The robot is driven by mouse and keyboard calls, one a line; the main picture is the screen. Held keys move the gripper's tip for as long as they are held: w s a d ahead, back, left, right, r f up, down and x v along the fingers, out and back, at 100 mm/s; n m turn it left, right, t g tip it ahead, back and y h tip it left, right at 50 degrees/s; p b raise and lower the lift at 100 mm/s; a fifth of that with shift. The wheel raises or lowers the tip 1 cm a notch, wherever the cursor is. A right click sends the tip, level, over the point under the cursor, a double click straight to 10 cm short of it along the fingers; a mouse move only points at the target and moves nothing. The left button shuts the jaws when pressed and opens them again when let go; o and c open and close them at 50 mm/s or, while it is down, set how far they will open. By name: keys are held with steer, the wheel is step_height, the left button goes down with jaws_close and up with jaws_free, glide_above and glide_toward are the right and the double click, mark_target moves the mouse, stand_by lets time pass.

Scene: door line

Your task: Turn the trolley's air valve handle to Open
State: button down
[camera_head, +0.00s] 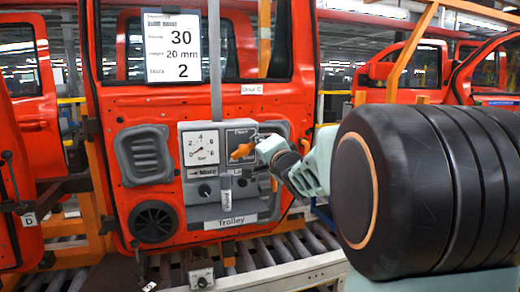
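The trolley's grey control panel (188,130) stands in front of a red door. The orange air valve handle (241,151) sits at the panel's upper right, on a dark plate (240,135) whose lettering is too small to read. The handle appears tilted, its left end lower. A round pressure gauge (202,148) marked in bar is left of it. My gripper (260,150) is at the handle's right end, reaching in from the right. Its fingers are small and partly hidden, so I cannot tell whether they touch the handle or are closed.
A black knob (205,190) and an upright grey lever (226,196) are below the valve. A Trolley label (231,221) is under them. A sign (172,47) and a grey post (215,70) rise above. Rollers (280,250) run below. Other red doors (395,70) stand around.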

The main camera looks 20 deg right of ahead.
steer(key=n, duration=0.2)
steer(key=a+r+n+b, duration=0.1)
steer(key=n, duration=0.2)
steer(key=shift+a+r+n+b, duration=0.25)
steer(key=shift+n+b, duration=0.05)
steer(key=n, duration=0.1)
steer(key=n+b, duration=0.1)
steer(key=shift+a+r+n, duration=0.2)
steer(key=shift+a+n, duration=0.1)
steer(key=shift+a, duration=0.1)
steer(key=shift+a+r+n+b, duration=0.1)
steer(key=shift+a+n+b, duration=0.2)
steer(key=shift+n, duration=0.35)
steer(key=shift+a+n+b, duration=0.15)
steer(key=shift+n+b, duration=0.25)
steer(key=shift+n, duration=0.3)
steer(key=shift+a+r+n+b, duration=0.1)
steer(key=shift+a+n+b, duration=0.2)
steer(key=shift+n, duration=0.35)
steer(key=c, duration=1.8)
jaws_free()
steer(key=shift+f, duration=0.1)
steer(key=shift+c, duration=0.2)
step_height(320, 180, up, 10)
